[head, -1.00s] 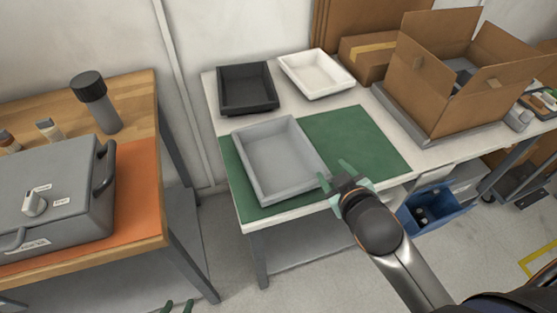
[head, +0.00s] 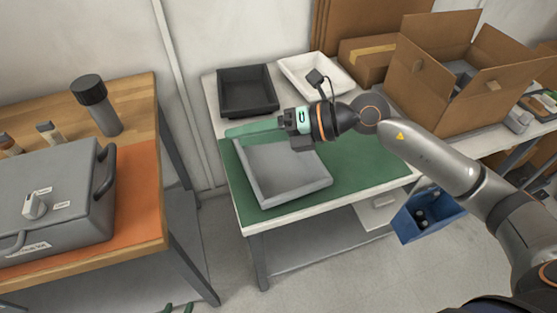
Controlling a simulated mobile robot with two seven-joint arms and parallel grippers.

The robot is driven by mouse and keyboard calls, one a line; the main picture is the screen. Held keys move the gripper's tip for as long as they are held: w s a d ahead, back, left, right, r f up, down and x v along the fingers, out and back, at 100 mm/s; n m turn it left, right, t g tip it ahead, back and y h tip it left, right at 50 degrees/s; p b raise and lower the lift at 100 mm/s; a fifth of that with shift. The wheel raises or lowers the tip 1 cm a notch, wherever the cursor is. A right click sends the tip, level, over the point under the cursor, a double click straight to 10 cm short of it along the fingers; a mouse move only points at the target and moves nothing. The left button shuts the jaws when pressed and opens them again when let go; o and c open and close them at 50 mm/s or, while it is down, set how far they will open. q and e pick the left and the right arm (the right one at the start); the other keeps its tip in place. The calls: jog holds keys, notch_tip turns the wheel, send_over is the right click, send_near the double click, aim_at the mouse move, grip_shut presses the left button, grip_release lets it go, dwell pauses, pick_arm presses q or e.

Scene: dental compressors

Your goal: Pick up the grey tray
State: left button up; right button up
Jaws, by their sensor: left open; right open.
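The grey tray (head: 283,192) lies on the green mat (head: 368,150) on the white table, and its near and right walls show. My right gripper (head: 250,131) is open, its green fingers pointing left over the tray's far side. The fingers and wrist hide much of the tray's far rim. I cannot tell whether they touch it. Only the green fingertips of my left gripper (head: 178,308) show at the bottom edge, open and far from the tray.
A black tray (head: 246,106) and a white tray (head: 338,78) stand behind the mat. An open cardboard box (head: 425,85) stands at the right. A blue bin (head: 425,228) is below the table. A wooden bench (head: 145,100) with a grey case (head: 60,190) stands left.

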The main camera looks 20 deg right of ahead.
jog(key=w+d+f+h, duration=0.25)
jog(key=d+h, duration=0.25)
jog(key=d, duration=0.4)
jog(key=w+d+f+h, duration=0.1)
jog(key=d+f+h, duration=0.3)
jog(key=d, duration=0.5)
jog(key=shift+m+g+h, duration=0.3)
jog(key=shift+h, duration=0.4)
jog(key=shift+w+d+p+x, duration=0.15)
jog(key=shift+d+x, duration=0.1)
jog(key=shift+x, duration=1.7)
jog(key=shift+d+p+x, duration=0.2)
jog(key=shift+d+x, duration=0.1)
jog(key=shift+x, duration=1.7)
jog(key=shift+w+d+p+x, duration=0.15)
jog(key=shift+d+x, duration=0.1)
jog(key=shift+x, duration=1.7)
jog(key=shift+f, duration=0.1)
grip_shut()
